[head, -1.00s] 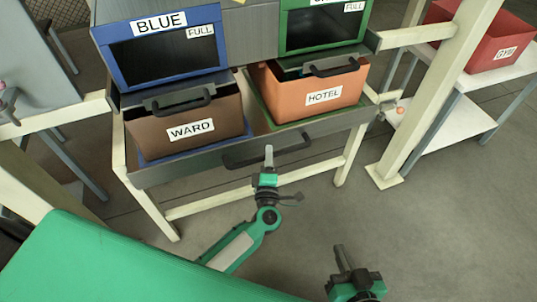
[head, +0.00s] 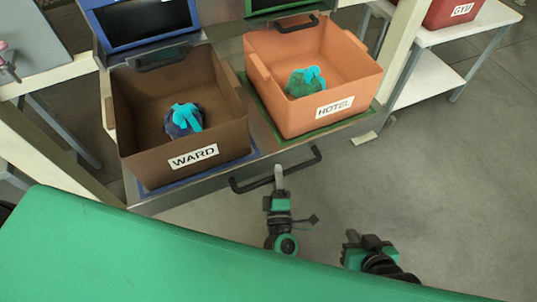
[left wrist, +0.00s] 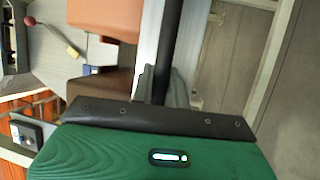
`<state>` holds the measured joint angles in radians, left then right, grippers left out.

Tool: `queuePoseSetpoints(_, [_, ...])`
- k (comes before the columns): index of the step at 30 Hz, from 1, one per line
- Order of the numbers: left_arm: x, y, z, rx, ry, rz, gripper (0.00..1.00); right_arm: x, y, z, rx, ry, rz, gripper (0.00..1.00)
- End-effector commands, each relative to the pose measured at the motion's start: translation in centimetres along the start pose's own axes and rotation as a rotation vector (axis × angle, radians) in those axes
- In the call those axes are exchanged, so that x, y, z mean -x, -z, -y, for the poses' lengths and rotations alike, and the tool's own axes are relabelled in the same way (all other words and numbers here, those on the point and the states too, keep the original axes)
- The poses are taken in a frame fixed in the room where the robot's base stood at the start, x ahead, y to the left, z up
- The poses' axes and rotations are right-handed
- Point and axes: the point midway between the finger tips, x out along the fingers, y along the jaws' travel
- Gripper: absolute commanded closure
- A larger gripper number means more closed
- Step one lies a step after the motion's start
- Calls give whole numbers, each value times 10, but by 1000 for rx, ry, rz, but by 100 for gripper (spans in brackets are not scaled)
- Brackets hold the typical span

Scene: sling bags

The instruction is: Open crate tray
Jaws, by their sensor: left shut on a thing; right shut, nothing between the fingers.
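The crate tray (head: 262,150) is a grey pull-out shelf, slid out towards me, with a black bar handle (head: 240,187) along its front. It carries a brown WARD crate (head: 145,147) on a blue mat and an orange HOTEL crate (head: 280,118) on a green mat. My left gripper (head: 278,177) is shut on the black handle. In the left wrist view the handle (left wrist: 168,50) runs into the fingers, which are mostly hidden. My right gripper (head: 353,238) is shut and empty, lower right of the tray, apart from it.
A red crate (head: 450,12) stands on a white side shelf (head: 430,75).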

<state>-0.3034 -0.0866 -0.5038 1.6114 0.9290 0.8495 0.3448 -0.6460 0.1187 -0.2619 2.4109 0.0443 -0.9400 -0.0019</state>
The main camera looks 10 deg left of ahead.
Motion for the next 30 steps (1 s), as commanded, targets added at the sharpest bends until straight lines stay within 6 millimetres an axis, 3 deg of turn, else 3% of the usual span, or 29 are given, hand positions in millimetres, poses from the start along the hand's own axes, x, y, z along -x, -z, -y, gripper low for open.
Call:
queuePoseSetpoints(6, [40, -16, -7, 1, 5, 1, 100, 2, -2, -3, 0, -9, 25, 100])
queuePoseSetpoints(12, [59, -24, -11, 0, 4, 0, 100, 3, -3, -4, 0, -12, 36, 100])
queuePoseSetpoints(28, [66, -28, -13, 0, 2, 1, 100, 4, -3, -5, 0, -13, 39, 100])
queuePoseSetpoints(29, [66, -28, -13, 0, 2, 1, 82, 4, -3, -5, 0, -13, 39, 100])
queuePoseSetpoints(30, [66, -28, -13, 0, 2, 1, 74, 4, -3, -5, 0, -13, 39, 100])
